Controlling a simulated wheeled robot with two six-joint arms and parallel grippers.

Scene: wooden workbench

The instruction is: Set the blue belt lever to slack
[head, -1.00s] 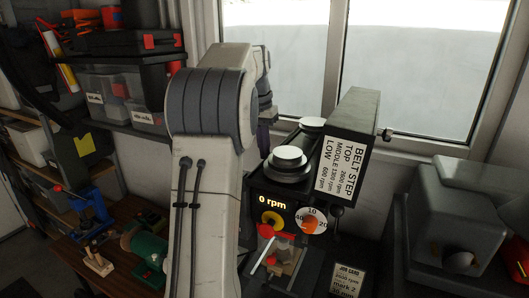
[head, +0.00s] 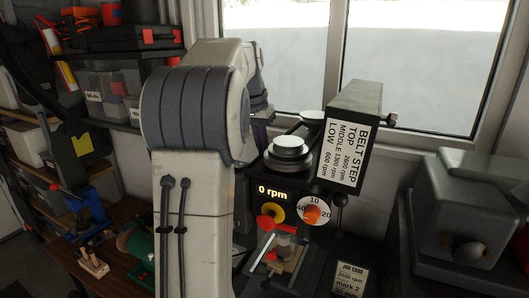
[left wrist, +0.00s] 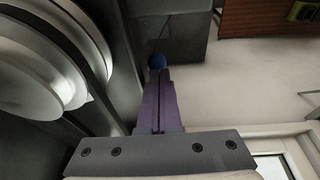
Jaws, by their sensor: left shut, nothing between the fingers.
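The blue lever knob (left wrist: 157,61) is a small ball on a thin dark rod in the left wrist view. It sits right at the tips of my left gripper (left wrist: 159,76). The two purple fingers are pressed together, with nothing between them; I cannot tell whether they touch the knob. In the head view my left arm stands in front of the drill press (head: 285,200) and only a little of the gripper (head: 262,118) shows behind the arm. The blue lever is hidden there. My right gripper is not in view.
Stepped white pulleys (left wrist: 45,60) are close to the left of the fingers in the left wrist view. The raised belt cover (head: 347,140) carries a speed label. The display reads 0 rpm. A grey machine (head: 470,215) stands at the right. A window is behind.

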